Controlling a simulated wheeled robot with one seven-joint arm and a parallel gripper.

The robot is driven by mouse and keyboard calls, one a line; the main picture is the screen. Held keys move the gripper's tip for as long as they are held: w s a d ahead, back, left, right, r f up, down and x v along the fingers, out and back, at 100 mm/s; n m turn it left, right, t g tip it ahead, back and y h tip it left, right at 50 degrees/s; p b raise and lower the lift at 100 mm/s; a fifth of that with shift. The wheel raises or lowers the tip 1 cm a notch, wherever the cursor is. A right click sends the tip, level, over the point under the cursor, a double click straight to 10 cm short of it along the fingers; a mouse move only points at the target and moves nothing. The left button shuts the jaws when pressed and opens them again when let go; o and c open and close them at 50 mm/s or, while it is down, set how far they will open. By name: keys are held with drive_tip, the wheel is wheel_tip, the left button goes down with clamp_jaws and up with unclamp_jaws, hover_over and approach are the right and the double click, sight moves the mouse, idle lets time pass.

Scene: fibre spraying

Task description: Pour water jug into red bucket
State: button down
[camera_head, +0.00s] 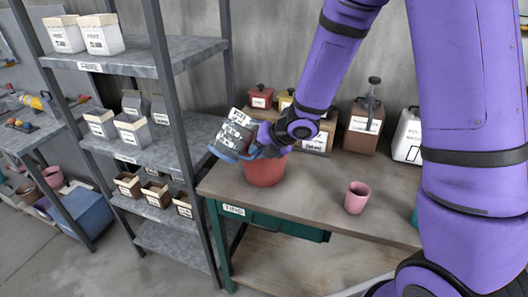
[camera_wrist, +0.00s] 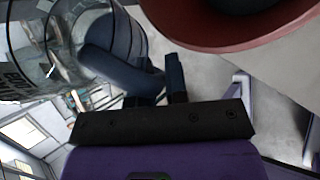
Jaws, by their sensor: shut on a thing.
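The water jug (camera_head: 235,134) is a clear, grey-looking vessel with a blue base or rim and dark lettering. It is tilted in my gripper (camera_head: 262,146), above and to the left of the red bucket (camera_head: 265,172). The red bucket stands on the workbench near its left end, partly hidden by the jug and my gripper. In the wrist view my gripper (camera_wrist: 160,88) is shut at the jug's blue handle, and the clear jug (camera_wrist: 45,45) fills the upper left. The red bucket's rim (camera_wrist: 240,45) shows at the upper right. I cannot tell whether water is flowing.
The wooden workbench (camera_head: 310,200) holds a pink cup (camera_head: 357,197) right of the bucket. A brown container (camera_head: 364,128), a white canister (camera_head: 408,136) and smaller labelled containers stand along the wall. A metal shelf (camera_head: 185,52) with boxes stands close on the left.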

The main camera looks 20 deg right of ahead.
sight(252, 159)
drive_tip(key=shift+r+h, duration=0.3)
drive_tip(key=shift+h, duration=0.2)
drive_tip(key=shift+s+a+f+n+t+h+b, duration=0.1)
drive_tip(key=shift+a+f+n+t+h+b, duration=0.1)
drive_tip(key=shift+f+n+t+h+b, duration=0.15)
drive_tip(key=shift+s+a+f+n+h+b, duration=0.15)
drive_tip(key=shift+n+h+b, duration=0.1)
drive_tip(key=shift+h, duration=0.2)
drive_tip(key=shift+w+a+n+h+b, duration=0.15)
drive_tip(key=shift+h+b, duration=0.1)
drive_tip(key=shift+h, duration=0.15)
drive_tip(key=shift+s+a+f+n+t+h+b, duration=0.25)
drive_tip(key=shift+a+n+t+h+b, duration=0.15)
drive_tip(key=shift+t+h+b, duration=0.4)
drive_tip(key=shift+s+a+f+n+h+b, duration=0.15)
drive_tip(key=shift+a+f+n+h+b, duration=0.1)
drive_tip(key=shift+f+h+b, duration=0.45)
drive_tip(key=shift+f, duration=0.1)
